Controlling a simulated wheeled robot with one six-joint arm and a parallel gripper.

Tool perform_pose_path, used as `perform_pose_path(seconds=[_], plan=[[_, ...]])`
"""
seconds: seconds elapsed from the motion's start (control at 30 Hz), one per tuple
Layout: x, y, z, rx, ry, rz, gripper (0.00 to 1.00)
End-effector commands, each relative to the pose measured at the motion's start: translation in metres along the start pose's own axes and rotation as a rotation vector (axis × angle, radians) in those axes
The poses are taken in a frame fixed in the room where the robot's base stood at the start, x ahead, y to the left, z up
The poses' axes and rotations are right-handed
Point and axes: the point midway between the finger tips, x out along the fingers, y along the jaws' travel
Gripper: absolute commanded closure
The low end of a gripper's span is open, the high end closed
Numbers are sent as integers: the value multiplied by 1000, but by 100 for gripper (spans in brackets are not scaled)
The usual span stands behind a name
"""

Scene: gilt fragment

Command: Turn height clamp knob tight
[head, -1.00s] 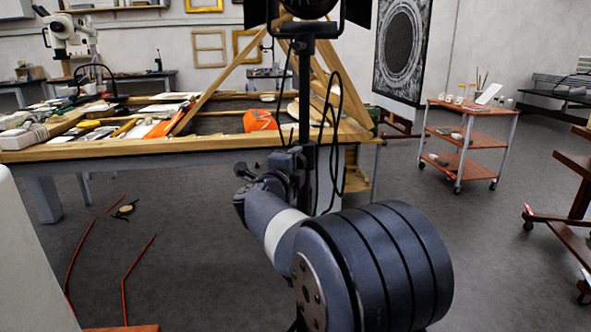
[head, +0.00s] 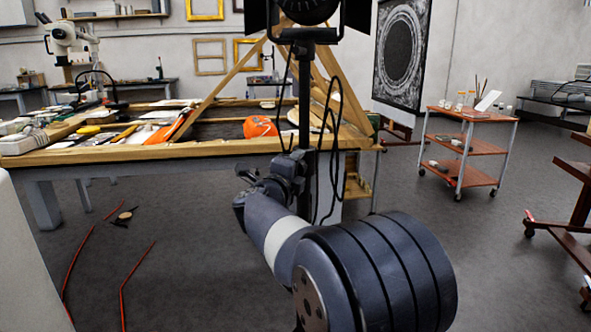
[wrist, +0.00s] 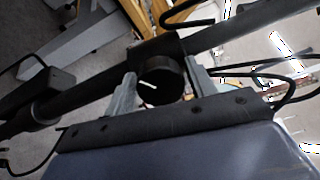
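The black height clamp knob (wrist: 162,85) sits on a clamp collar on the dark lamp stand (head: 304,100). In the wrist view the stand's pole runs at a slant behind the knob. The two grey fingers of my gripper (wrist: 162,72) lie on either side of the knob, close against it, with no clear gap. In the head view my gripper (head: 285,168) is at the stand, in front of the table; its fingers and the knob are too small and too covered to make out there. A lamp head (head: 308,10) is at the top of the stand, cut by the frame.
A wooden worktable (head: 130,155) with frame pieces, tools and an orange item (head: 259,127) stands behind the stand. Black cables (head: 331,130) hang beside the pole. A red trolley (head: 465,147) stands at the right. Red strips (head: 122,290) lie on the floor at left.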

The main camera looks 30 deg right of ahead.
Motion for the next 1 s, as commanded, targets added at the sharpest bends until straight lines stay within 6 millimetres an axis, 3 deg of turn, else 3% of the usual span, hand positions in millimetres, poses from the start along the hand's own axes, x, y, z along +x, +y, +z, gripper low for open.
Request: perform_pose_path(seconds=[0.13,0.47,0.8,1.0], plan=[[0,0,0,0,0,0,35],[-6,-1,1,-1,-2,0,35],[-70,-2,2,0,-6,0,35],[-99,-1,1,0,-3,0,35]])
